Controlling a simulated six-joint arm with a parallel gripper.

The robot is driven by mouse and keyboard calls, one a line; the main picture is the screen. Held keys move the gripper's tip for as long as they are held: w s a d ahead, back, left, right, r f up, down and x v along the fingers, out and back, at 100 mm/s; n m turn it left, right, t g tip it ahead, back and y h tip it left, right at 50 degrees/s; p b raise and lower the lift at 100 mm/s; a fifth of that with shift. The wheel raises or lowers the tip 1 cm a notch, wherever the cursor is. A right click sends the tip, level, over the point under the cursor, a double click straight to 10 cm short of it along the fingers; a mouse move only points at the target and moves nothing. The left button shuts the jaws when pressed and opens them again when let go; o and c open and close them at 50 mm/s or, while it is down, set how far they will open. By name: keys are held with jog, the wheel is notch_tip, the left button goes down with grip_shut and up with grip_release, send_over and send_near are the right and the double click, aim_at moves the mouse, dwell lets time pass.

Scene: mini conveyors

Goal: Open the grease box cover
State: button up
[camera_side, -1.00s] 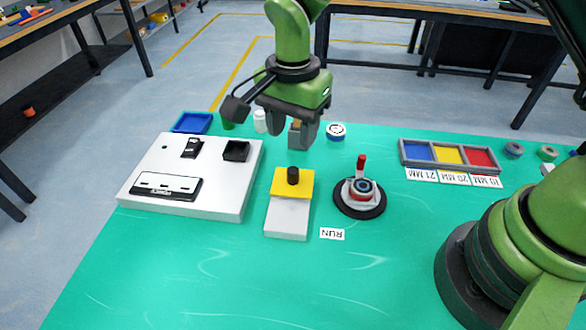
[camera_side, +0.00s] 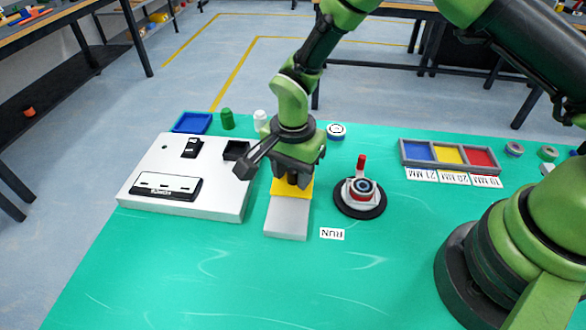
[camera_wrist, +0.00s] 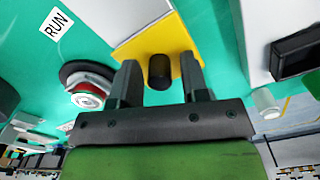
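The grease box (camera_side: 287,218) is a pale grey block on the green table, with a yellow cover (camera_side: 307,190) at its far end. A black round knob (camera_wrist: 159,70) stands on the cover. In the wrist view the yellow cover (camera_wrist: 181,42) lies under the knob, beside the pale box surface (camera_wrist: 103,14). My gripper (camera_side: 292,183) is over the cover, pointing down. In the wrist view its fingers are open on either side of the knob, with gaps between. The cover sits in place on the box. My gripper hides part of it in the side view.
A white panel (camera_side: 150,205) with black fittings stands left of the box. A round black base (camera_side: 360,207) with a red lever stands to the right, near a RUN label (camera_side: 332,234). A three-colour tray (camera_side: 449,166) lies farther right. The near table is clear.

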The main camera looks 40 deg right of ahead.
aim_at(288, 214)
grip_shut()
jog(key=s+a, duration=0.4)
jog(key=shift+s+a, duration=0.35)
jog(key=shift+o, duration=1)
grip_release()
notch_tip(288, 214, up, 10)
